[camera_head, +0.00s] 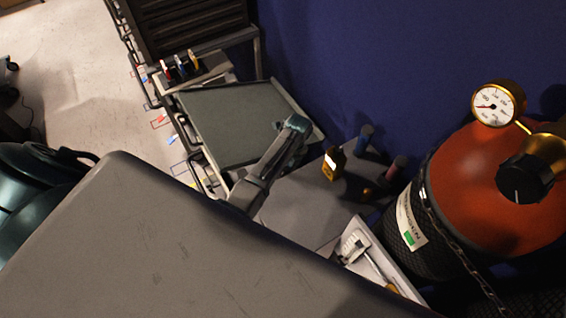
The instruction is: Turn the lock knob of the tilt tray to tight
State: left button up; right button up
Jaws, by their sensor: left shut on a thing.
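The tilt tray (225,115) is a flat grey-green panel with a pale rim, in the upper middle of the head view. My left gripper (292,124) is at the tray's right edge, at the end of a slim grey and teal arm part. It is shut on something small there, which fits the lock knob. The knob itself is hidden by the gripper, so its turn position cannot be told. My right gripper is not in view.
An orange-topped gas cylinder (480,190) with a gauge (497,104) and a chain stands at the right. A small amber bottle (333,163) and dark cylindrical containers stand on the grey surface (300,212) beside the tray. A dark drawer unit (190,25) stands behind.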

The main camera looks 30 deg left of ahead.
pick_arm(q)
jog(key=shift+w+d+f+g+y, duration=0.1)
jog(key=shift+w+g+y, duration=0.15)
jog(key=shift+g+y, duration=0.6)
jog(key=shift+w+f+g+y+b, duration=0.1)
jog(key=shift+g+y+b, duration=0.25)
jog(key=shift+g+b, duration=0.65)
jog(key=shift+g, duration=0.45)
jog(key=o, duration=1)
